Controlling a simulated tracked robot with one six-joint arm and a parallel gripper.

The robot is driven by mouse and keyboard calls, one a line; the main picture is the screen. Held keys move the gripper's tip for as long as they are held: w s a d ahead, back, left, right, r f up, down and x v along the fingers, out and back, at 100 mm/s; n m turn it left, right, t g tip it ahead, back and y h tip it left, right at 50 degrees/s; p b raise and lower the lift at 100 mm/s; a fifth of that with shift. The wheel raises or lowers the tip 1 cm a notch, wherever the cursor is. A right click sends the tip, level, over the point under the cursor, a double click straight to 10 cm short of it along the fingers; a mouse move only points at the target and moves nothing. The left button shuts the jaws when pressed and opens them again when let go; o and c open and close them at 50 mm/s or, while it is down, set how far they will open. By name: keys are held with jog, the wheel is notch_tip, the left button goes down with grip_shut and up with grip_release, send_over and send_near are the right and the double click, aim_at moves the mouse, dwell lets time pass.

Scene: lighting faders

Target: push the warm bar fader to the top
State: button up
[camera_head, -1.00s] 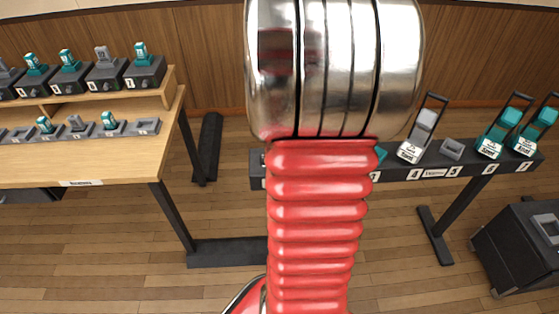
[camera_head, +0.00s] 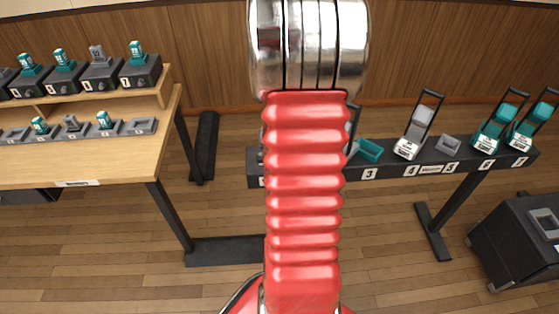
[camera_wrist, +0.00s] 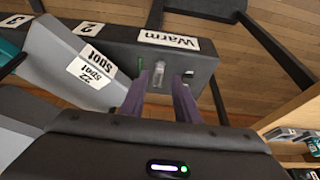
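The Warm label (camera_wrist: 168,40) is on the end of a dark bar in the wrist view. Just below it, a small pale translucent piece (camera_wrist: 158,74), possibly the warm bar fader's knob, sits on the dark face beside a green mark (camera_wrist: 140,66). My gripper (camera_wrist: 160,97) has two purple fingers standing apart, one on each side of that piece. I see nothing held between them, and contact with the piece cannot be told.
A grey slab with a Spot label (camera_wrist: 90,68) stands close left of the fingers. In the head view the black bar (camera_head: 400,170) carries several tilted units at right. A wooden desk (camera_head: 90,160) with small units is at left. A dark box (camera_head: 515,250) stands at lower right.

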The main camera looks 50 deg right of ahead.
jog(key=shift+x, duration=3)
jog(key=shift+c, duration=0.5)
grip_shut()
